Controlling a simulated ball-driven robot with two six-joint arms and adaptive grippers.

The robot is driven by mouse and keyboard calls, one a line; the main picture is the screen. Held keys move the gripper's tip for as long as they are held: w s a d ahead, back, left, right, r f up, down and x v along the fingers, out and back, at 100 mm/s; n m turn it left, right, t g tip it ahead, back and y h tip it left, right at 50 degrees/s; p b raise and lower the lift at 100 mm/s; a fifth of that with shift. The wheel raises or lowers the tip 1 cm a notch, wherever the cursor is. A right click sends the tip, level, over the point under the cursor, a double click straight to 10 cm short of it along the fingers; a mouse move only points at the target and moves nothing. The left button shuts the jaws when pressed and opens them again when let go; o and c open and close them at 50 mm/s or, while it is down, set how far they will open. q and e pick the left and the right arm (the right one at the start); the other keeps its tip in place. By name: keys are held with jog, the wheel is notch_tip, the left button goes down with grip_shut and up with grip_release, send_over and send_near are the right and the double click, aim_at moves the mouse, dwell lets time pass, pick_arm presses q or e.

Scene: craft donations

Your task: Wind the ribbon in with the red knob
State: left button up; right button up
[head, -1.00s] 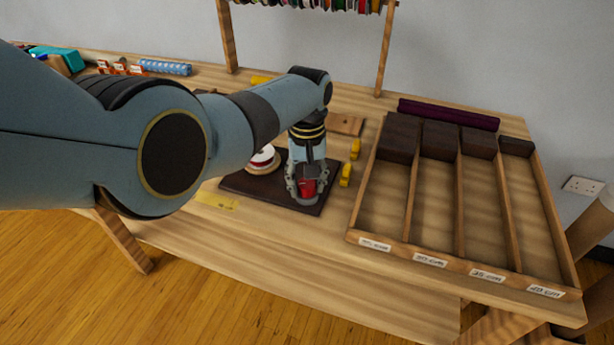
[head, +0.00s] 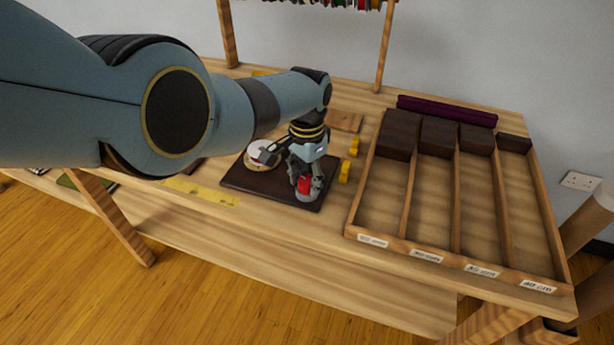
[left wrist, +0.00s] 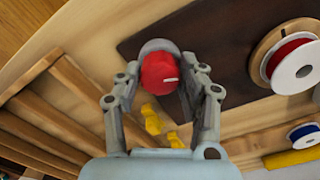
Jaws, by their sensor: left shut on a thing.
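The red knob (head: 302,185) stands near the front right of a dark board (head: 240,181) on the workbench. My left gripper (head: 308,188) points down over it and is shut on it. In the left wrist view the knob (left wrist: 160,74) sits between the two fingers (left wrist: 157,82), and a short white mark shows on its face. A white spool (head: 262,151) with red ribbon stands on a round wooden base at the board's left. The red ribbon shows on the spool in the left wrist view (left wrist: 291,60). My right gripper is out of view.
Small yellow pieces (head: 344,172) lie right of the board. A wooden divided tray (head: 354,212) with dark blocks (head: 398,135) at its back fills the right side. A yellow ruler (head: 200,190) lies front left. A ribbon rack stands behind.

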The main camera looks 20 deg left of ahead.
aim_at(307, 180)
pick_arm(q)
jog(key=shift+m, duration=1.3)
jog(key=shift+w, duration=0.1)
jog(key=o, duration=1.2)
jog(key=shift+r, duration=0.15)
notch_tip(307, 180, up, 12)
jog(key=shift+f, duration=0.1)
